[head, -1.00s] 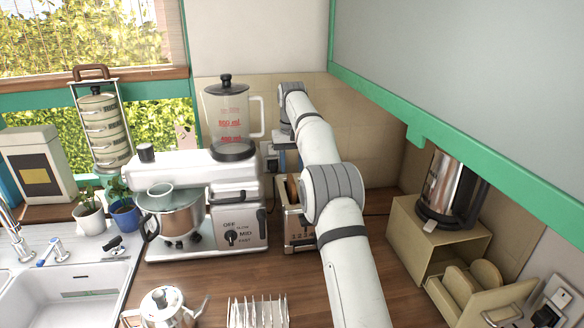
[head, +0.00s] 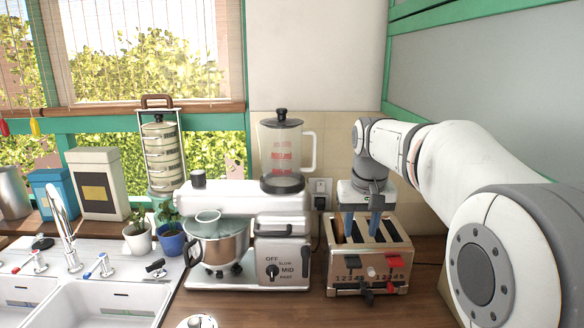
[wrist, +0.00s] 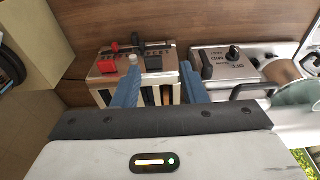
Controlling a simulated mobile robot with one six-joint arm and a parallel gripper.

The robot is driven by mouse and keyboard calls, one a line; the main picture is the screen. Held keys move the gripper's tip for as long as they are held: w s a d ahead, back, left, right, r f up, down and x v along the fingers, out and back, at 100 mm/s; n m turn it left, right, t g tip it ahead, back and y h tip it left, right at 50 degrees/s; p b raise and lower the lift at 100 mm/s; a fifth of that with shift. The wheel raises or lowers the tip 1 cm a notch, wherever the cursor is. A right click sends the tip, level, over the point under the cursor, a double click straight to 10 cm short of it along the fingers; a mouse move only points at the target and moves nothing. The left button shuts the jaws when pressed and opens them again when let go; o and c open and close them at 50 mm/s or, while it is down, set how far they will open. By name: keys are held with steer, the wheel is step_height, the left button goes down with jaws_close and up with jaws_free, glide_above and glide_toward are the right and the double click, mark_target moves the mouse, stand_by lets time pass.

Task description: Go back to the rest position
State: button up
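My gripper (head: 362,232) points down over the metal toaster (head: 368,268) in the head view. Its two blue fingers are apart, with their tips at or just above the slots; whether they touch the toaster I cannot tell. In the wrist view the open fingers (wrist: 158,72) frame the toaster's top (wrist: 153,92), and nothing is clearly held between them. Brown strips show in the toaster's slots in the wrist view, perhaps bread. My arm reaches in from the right of the head view.
A white stand mixer (head: 248,212) with a metal bowl stands close left of the toaster, with a blender jug (head: 282,155) behind it. A sink (head: 95,308) and potted plants lie further left. A wall cabinet (head: 470,65) hangs at upper right.

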steer(key=s+f, duration=0.4)
steer(key=s, duration=0.4)
steer(key=s+f+t+b, duration=0.1)
steer(key=s+f, duration=0.4)
steer(key=s, duration=0.3)
steer(key=s+f+b, duration=0.1)
steer(key=s+f, duration=0.3)
steer(key=s, duration=0.4)
steer(key=shift+s+f, duration=0.15)
steer(key=shift+s, duration=0.1)
steer(key=shift+d, duration=0.1)
